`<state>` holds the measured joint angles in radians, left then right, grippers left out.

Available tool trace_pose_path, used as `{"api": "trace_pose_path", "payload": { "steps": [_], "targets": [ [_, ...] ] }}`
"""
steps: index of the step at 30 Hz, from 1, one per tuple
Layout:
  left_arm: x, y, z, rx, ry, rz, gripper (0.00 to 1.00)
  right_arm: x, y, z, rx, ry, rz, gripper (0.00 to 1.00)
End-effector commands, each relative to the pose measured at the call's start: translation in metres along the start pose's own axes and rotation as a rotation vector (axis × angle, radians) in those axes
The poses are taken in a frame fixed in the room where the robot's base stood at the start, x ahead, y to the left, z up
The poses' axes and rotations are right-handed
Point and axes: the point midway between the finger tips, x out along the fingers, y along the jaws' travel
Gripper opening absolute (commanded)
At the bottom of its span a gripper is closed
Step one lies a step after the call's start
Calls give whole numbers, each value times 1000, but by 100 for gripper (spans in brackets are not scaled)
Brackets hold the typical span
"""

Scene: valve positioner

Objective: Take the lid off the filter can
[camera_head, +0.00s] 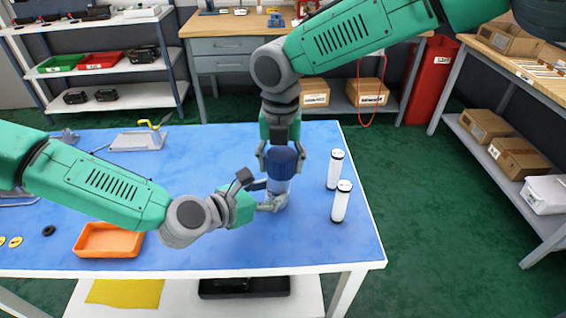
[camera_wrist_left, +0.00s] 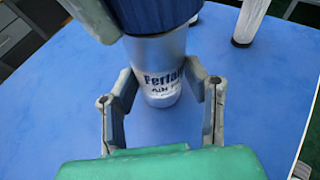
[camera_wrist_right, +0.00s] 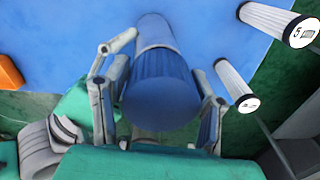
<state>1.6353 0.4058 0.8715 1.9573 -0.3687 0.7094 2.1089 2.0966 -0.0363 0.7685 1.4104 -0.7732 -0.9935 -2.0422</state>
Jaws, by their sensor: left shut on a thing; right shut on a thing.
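The filter can (camera_head: 278,187) stands upright on the blue table, with a dark blue ribbed lid (camera_head: 283,168) at its top. In the left wrist view the can's silver body (camera_wrist_left: 160,70) carries printed lettering, and the lid (camera_wrist_left: 155,14) is above it. My left gripper (camera_head: 268,196) is shut on the can body from the left side, low down. My right gripper (camera_head: 281,152) comes from above and is shut on the lid, which also shows in the right wrist view (camera_wrist_right: 160,98). I see no clear gap between lid and can.
Two white filter cartridges (camera_head: 335,169) (camera_head: 342,202) stand close to the right of the can. An orange tray (camera_head: 108,240) lies at the front left. A grey device (camera_head: 140,139) sits at the back left. The table's right edge lies past the cartridges.

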Motion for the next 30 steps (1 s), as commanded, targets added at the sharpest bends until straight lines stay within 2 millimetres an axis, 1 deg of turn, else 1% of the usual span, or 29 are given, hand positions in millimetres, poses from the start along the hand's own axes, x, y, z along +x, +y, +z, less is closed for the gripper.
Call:
{"api": "trace_pose_path", "payload": {
  "steps": [5,8,12,15,22,23,24,30],
  "targets": [
    [1,-2,1,2,-1,-3,0,-3,-1,1,1,-2,3,16],
    [1,-4,2,4,0,-4,0,-11,-3,1,1,-4,5,16],
    [1,-4,2,4,0,-4,0,-30,-5,-1,0,-4,5,16],
    [1,-3,2,3,-1,-5,0,-39,-5,-2,0,-4,4,16],
    [0,-2,2,2,-2,-5,0,-40,-4,-2,0,-2,2,16],
    [0,-2,2,3,-2,-5,52,-40,-4,-2,0,-2,2,16],
    [0,-2,2,3,-2,-5,66,-40,-4,-2,0,-2,2,16],
    [0,-3,1,3,-1,-5,66,-40,-5,-2,0,-2,3,16]
  ]
}}
